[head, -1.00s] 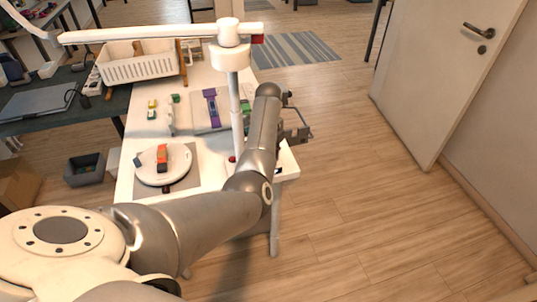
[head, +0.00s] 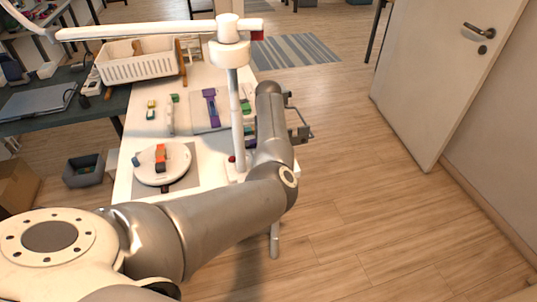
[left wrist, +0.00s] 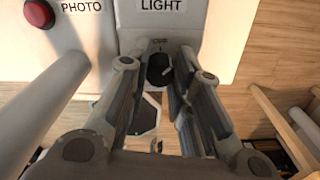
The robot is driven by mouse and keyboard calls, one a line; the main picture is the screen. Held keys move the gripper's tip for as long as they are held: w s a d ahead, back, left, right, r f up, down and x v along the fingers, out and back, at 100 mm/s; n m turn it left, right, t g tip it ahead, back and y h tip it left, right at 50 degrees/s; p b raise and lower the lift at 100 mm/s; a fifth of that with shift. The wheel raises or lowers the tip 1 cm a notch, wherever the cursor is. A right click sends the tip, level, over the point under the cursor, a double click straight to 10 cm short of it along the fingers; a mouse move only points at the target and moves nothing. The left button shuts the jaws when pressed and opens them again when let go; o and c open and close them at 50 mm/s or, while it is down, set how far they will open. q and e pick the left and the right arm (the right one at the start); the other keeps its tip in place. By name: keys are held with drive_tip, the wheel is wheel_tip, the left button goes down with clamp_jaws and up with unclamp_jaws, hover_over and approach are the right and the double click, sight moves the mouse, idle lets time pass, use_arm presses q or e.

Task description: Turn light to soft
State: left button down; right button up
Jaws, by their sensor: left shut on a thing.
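In the left wrist view, a small dark round knob (left wrist: 159,71) with a pale pointer mark sits below the printed word LIGHT (left wrist: 161,6) on a white panel. My left gripper (left wrist: 166,80) is shut on this knob, one finger on each side. In the head view my left arm reaches across to the right edge of the white table, and the arm hides the knob and the fingertips. My right gripper is in neither view.
A red button (left wrist: 39,13) marked PHOTO is left of the knob. A white post (head: 236,110) with an overhead arm stands close beside my arm. A white basket (head: 138,67) is behind. Floor at right is clear.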

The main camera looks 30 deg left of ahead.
use_arm(q)
drive_tip(key=m, duration=0.3)
drive_tip(key=shift+m, duration=2)
drive_tip(key=c, duration=1.3)
unclamp_jaws()
drive_tip(key=shift+o, duration=0.2)
wheel_tip(320, 180, up, 12)
